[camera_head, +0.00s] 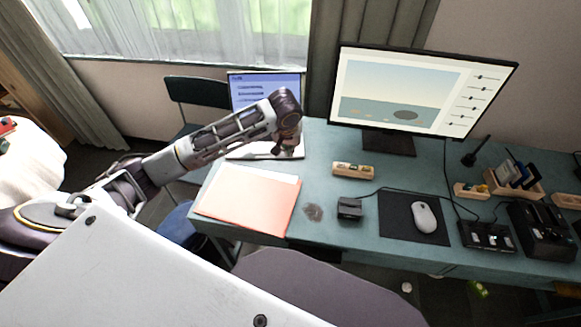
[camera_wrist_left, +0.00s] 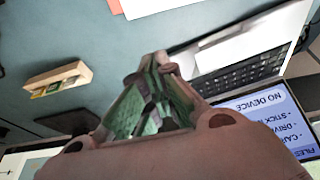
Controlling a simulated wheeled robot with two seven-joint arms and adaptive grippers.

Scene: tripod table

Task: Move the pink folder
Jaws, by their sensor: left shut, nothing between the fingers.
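The pink folder (camera_head: 248,202) lies flat on the left end of the blue-green desk (camera_head: 326,232), with white paper showing at its far edge. In the left wrist view only a small pink edge of the folder (camera_wrist_left: 115,6) shows at the top, beside white paper. My left gripper (camera_head: 287,151) is beyond the folder's far right corner, in front of the laptop, apart from the folder. In the left wrist view my left gripper (camera_wrist_left: 156,58) has its fingers together with nothing between them. My right gripper is not in view.
An open laptop (camera_head: 262,90) stands behind the left gripper, partly hidden by my arm. A wooden holder (camera_head: 353,170), a small black box (camera_head: 349,208) and a mouse (camera_head: 426,217) on a dark mat lie to the right. A monitor (camera_head: 418,92) stands at the back.

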